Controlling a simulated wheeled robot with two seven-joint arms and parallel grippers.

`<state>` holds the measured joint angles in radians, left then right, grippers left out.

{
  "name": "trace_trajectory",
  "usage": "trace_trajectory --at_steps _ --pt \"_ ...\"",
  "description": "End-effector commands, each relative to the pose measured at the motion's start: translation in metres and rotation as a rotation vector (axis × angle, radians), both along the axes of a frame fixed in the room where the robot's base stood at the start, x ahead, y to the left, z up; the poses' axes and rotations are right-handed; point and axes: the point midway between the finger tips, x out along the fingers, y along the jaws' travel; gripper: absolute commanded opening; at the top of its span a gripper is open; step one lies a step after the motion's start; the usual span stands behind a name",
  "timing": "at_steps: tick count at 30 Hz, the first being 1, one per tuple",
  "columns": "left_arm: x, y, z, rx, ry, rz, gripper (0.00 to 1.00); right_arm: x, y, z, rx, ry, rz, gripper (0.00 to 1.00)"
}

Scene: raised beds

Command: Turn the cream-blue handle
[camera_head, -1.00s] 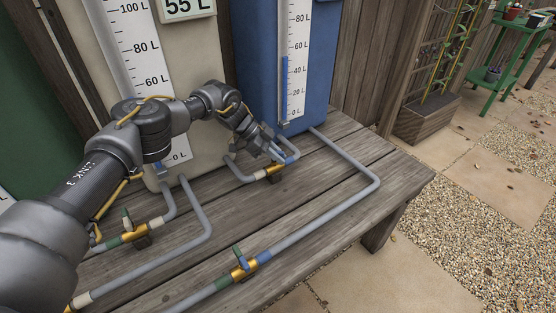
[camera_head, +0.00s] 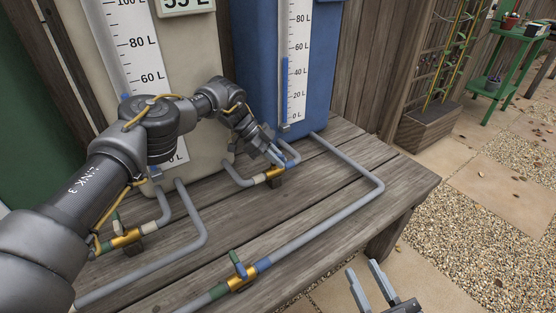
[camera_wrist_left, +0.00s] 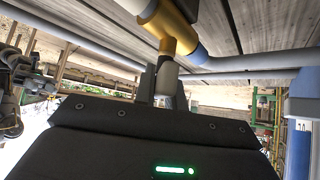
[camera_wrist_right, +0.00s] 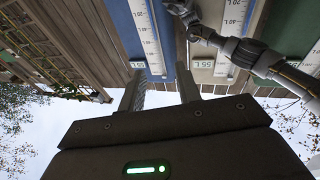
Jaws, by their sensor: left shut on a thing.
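The brass valve with cream and blue bands (camera_head: 274,173) sits on the pipe between the cream tank and the blue tank. In the left wrist view its brass body (camera_wrist_left: 172,24) is at the top, with a blue band to its right. My left gripper (camera_head: 276,155) reaches down to this valve from behind and is shut on its handle (camera_wrist_left: 167,76), whose pale part shows between the fingers. In the head view the gripper hides most of the handle. My right gripper (camera_head: 369,285) is open and empty, in front of the bench at the lower right.
A green-blue valve (camera_head: 240,279) lies on the front pipe; a cream-green valve (camera_head: 126,238) is at left. Gravel and paving on the right are open.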

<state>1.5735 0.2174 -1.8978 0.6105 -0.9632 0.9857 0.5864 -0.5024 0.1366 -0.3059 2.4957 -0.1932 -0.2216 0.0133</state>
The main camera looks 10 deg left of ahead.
Motion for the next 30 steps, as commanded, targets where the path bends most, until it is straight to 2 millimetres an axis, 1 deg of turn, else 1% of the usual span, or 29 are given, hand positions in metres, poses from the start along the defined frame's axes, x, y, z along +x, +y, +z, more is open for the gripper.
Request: trace_trajectory --at_steps 8,9,13,23,26,30 --pt "0.000 0.002 0.000 0.003 0.000 0.004 0.00 0.000 0.000 0.000 0.000 0.000 0.000 0.34" --pt "0.000 0.002 0.000 0.003 0.000 0.004 0.16 0.000 0.000 0.000 0.000 0.000 0.000 0.34" --pt "0.000 0.001 0.000 0.002 0.000 0.003 0.33 0.000 0.000 0.000 0.000 0.000 0.000 0.34" --pt "0.000 0.000 0.003 0.001 -0.001 0.001 0.34 0.000 0.000 0.000 -0.001 0.003 0.000 0.34" --pt "0.001 0.000 0.012 0.001 -0.002 0.000 0.34 0.002 -0.002 -0.002 -0.013 0.024 -0.008 0.34" --pt "0.000 0.000 0.037 -0.001 -0.001 0.002 0.34 0.007 -0.011 -0.020 -0.064 0.124 -0.042 0.34"
